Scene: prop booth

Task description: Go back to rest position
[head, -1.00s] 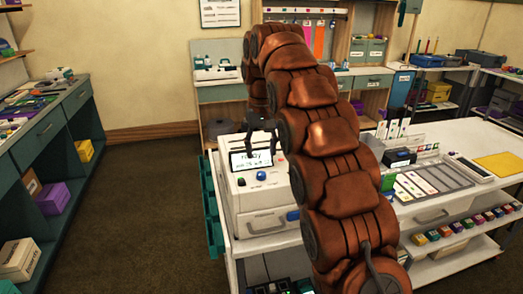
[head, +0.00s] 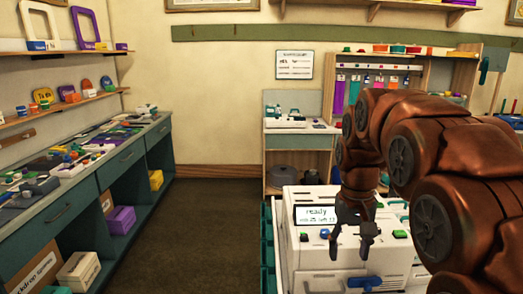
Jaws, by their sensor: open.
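My gripper (head: 350,246) hangs from the bent brown segmented arm with its fingers apart and pointing down. It is empty. In the picture it overlaps the front of a white machine (head: 325,262) whose small screen (head: 316,215) reads "ready". I cannot tell the exact gap between the fingertips and the machine. A green button (head: 400,234) and a blue handle (head: 365,283) show on the machine's front. My arm hides much of the right side.
A long dark counter (head: 105,172) with many small items runs along the left. Clear floor (head: 195,230) lies between it and the machine. A back workbench (head: 298,126) and a pegboard shelf (head: 400,72) stand by the wall.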

